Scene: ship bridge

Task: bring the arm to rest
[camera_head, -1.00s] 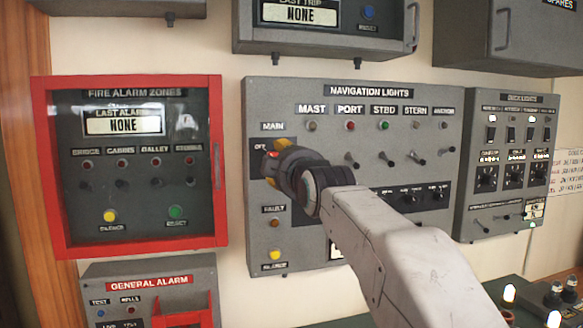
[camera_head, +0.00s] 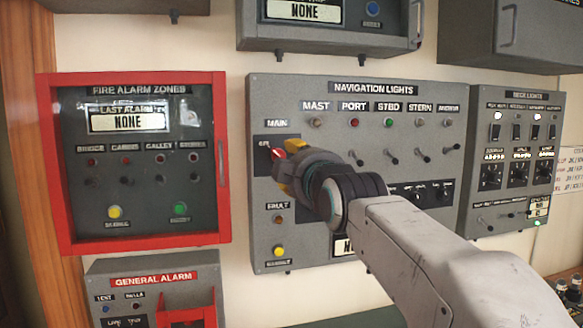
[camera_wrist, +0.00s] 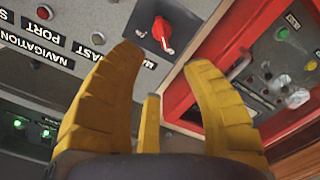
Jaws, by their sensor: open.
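My gripper (camera_head: 281,168) is in front of the left part of the grey navigation lights panel (camera_head: 390,215), near the red main switch (camera_head: 278,153). In the wrist view my gripper's yellow fingers (camera_wrist: 165,85) are spread apart with nothing between them. The red rotary knob (camera_wrist: 162,32) shows beyond the fingertips, apart from them. My white arm reaches in from the lower right and hides part of the panel's lower middle.
A red-framed fire alarm zones box (camera_head: 225,160) hangs left of the panel, with a general alarm box (camera_head: 150,268) below it. A deck lights panel (camera_head: 515,160) is on the right. A grey box (camera_head: 330,43) hangs above. Bare wall shows between the boxes.

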